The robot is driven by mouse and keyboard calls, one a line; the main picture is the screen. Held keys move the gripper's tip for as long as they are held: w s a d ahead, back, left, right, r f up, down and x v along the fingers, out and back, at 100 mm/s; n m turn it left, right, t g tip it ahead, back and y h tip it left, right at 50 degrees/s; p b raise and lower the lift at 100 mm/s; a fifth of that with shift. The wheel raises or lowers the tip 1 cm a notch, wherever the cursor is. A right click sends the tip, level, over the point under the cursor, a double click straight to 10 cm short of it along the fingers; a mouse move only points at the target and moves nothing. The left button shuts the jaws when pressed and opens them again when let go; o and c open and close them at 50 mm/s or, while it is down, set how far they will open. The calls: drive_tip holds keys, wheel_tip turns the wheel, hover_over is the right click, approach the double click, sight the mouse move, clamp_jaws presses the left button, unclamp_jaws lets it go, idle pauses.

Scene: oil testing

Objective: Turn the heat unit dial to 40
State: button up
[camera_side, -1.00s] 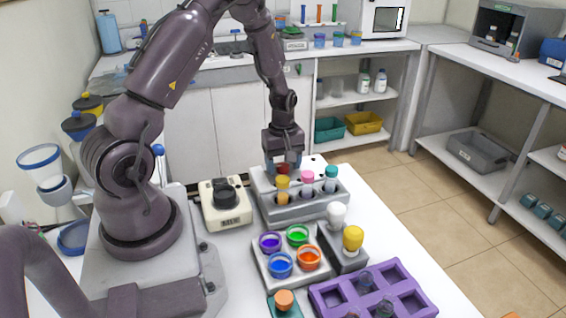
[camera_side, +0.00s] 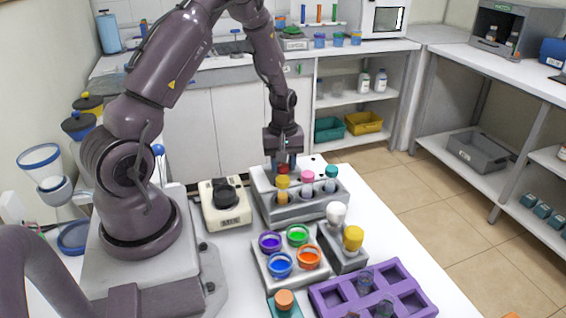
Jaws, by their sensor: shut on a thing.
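The heat unit appears to be the pale block (camera_side: 262,182) behind and around the grey tube holder, which carries several capped tubes. My gripper (camera_side: 286,166) points down over its back part. Its fingers are shut on a small red piece, seemingly the dial (camera_side: 287,168), though the fingers and the yellow-capped tube (camera_side: 283,183) partly hide it. The dial's markings and setting are too small to read from here.
A cream device with a black top (camera_side: 225,204) stands left of the unit. Pink-capped (camera_side: 307,178) and teal-capped tubes (camera_side: 331,173) stand close in front of my gripper. A tray of paint-coloured jars (camera_side: 268,274) and a purple rack (camera_side: 403,277) lie nearer the camera.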

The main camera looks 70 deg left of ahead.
sight(283, 165)
drive_tip(key=m, duration=0.5)
drive_tip(key=shift+m, duration=2.3)
drive_tip(key=shift+r, duration=0.1)
drive_tip(key=o, duration=0.9)
wheel_tip(283, 165, up, 13)
drive_tip(key=shift+f, duration=0.1)
